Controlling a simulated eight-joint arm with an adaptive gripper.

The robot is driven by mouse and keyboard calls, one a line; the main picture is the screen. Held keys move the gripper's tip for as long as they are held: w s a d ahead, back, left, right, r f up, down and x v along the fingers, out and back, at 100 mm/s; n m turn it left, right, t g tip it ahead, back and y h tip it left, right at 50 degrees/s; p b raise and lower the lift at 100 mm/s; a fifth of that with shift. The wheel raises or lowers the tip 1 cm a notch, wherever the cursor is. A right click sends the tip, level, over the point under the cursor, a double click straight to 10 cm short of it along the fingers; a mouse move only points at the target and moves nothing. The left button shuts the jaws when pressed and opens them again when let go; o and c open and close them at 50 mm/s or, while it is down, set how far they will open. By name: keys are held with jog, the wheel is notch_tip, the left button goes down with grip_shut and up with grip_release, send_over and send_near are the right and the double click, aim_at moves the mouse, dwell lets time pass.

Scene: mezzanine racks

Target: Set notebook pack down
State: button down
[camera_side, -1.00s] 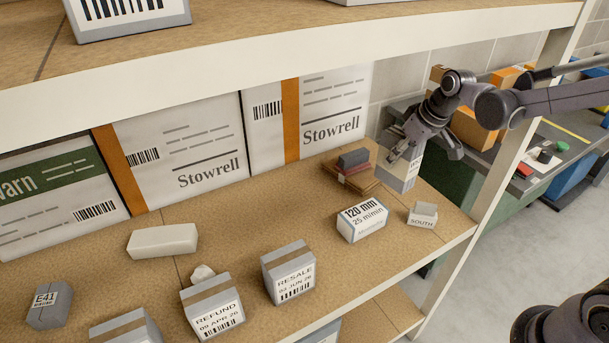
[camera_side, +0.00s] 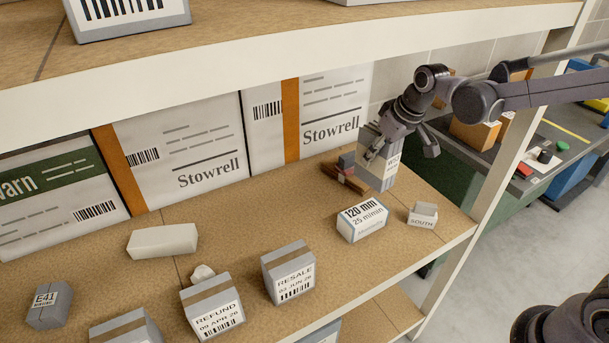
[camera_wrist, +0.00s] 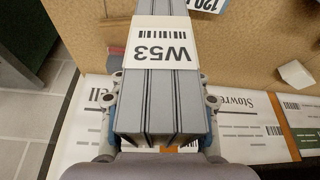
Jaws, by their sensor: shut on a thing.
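The notebook pack is a tall grey block with dark lines along its edges and a white band marked W53 (camera_wrist: 163,55). In the side view the notebook pack (camera_side: 374,172) stands upright at the right end of the shelf (camera_side: 225,215), beside a small stack of brown and reddish things (camera_side: 346,176). My gripper (camera_side: 401,148) is shut on the pack's upper part, one finger on each side; it also shows in the wrist view (camera_wrist: 161,105). Whether the pack's underside touches the shelf I cannot tell. The pack hides part of the stack.
A 120 mm box (camera_side: 362,221) and a small SOUTH box (camera_side: 422,215) stand in front of the pack. Large Stowrell cartons (camera_side: 185,145) line the back. An upper shelf edge (camera_side: 300,68) runs overhead. The shelf's centre has free room.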

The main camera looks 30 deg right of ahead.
jog(key=w+a+f+n, duration=0.1)
jog(key=w+a, duration=0.2)
jog(key=a, duration=0.4)
jog(key=w+a+f+n+y, duration=0.1)
jog(key=w+a, duration=0.2)
jog(key=a, duration=0.3)
jog(key=w+a+f+n, duration=0.1)
jog(key=w+a, duration=0.2)
jog(key=a, duration=0.4)
jog(key=shift+s+a+f, duration=0.1)
jog(key=shift+f, duration=2)
jog(key=shift+s+a+f, duration=0.1)
jog(key=shift+f, duration=1.95)
jog(key=shift+f, duration=0.15)
jog(key=c, duration=0.7)
grip_release()
jog(key=shift+o, duration=0.2)
